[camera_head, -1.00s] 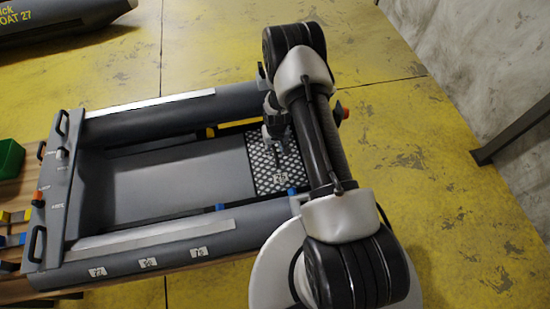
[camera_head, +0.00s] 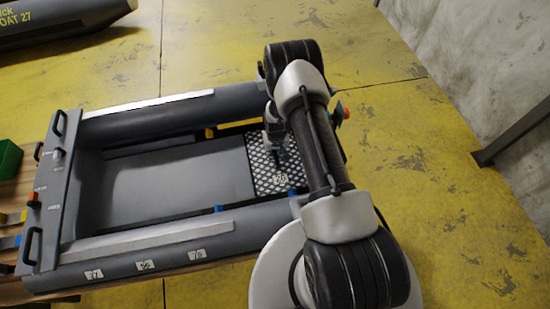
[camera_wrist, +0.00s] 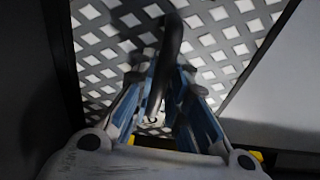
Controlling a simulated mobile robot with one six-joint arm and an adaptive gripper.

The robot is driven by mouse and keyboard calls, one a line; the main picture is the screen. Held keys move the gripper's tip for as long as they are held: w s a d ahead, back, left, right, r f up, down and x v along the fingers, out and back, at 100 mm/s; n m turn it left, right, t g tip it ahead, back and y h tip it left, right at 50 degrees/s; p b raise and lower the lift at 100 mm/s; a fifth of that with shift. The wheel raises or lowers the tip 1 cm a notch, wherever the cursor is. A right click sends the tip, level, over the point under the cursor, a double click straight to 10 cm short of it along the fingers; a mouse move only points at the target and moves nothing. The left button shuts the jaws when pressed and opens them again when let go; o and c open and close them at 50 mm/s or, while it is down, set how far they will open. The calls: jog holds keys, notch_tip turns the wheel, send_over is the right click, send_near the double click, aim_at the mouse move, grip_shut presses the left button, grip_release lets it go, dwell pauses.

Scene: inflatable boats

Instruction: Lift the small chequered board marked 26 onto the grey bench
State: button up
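The small chequered board (camera_head: 262,173), black and white with a label reading 26, lies inside the grey inflatable boat at its right end. It fills much of the wrist view (camera_wrist: 220,40). A wide flat grey surface, seemingly the bench (camera_head: 180,180), adjoins it on the left. My gripper (camera_head: 275,152) points down over the board. In the wrist view my blue-edged fingers (camera_wrist: 168,85) stand close on either side of a dark bar (camera_wrist: 173,45) over the board, seemingly its handle. Whether they press on it is unclear. My arm hides the board's right side.
The boat's grey tubes (camera_head: 150,115) run along both sides of the board. A control panel (camera_head: 55,190) with handles closes the left end. A green bin (camera_head: 8,158) stands at far left. Yellow worn floor lies around, with a dark post (camera_head: 510,135) at right.

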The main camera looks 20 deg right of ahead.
grip_shut()
jog(key=shift+w, duration=0.1)
dwell(0.4)
jog(key=shift+a+r, duration=0.15)
jog(key=shift+r, duration=0.3)
notch_tip(320, 180, up, 7)
jog(key=p, duration=0.2)
jog(key=shift+f+p, duration=0.15)
jog(key=shift+p, duration=0.15)
jog(key=w+a, duration=0.2)
jog(key=a, duration=0.8)
jog(key=w+a, duration=0.2)
jog(key=a, duration=0.7)
notch_tip(320, 180, up, 16)
jog(key=p, duration=0.9)
jog(key=shift+a+f, duration=0.15)
jog(key=shift+f, duration=0.1)
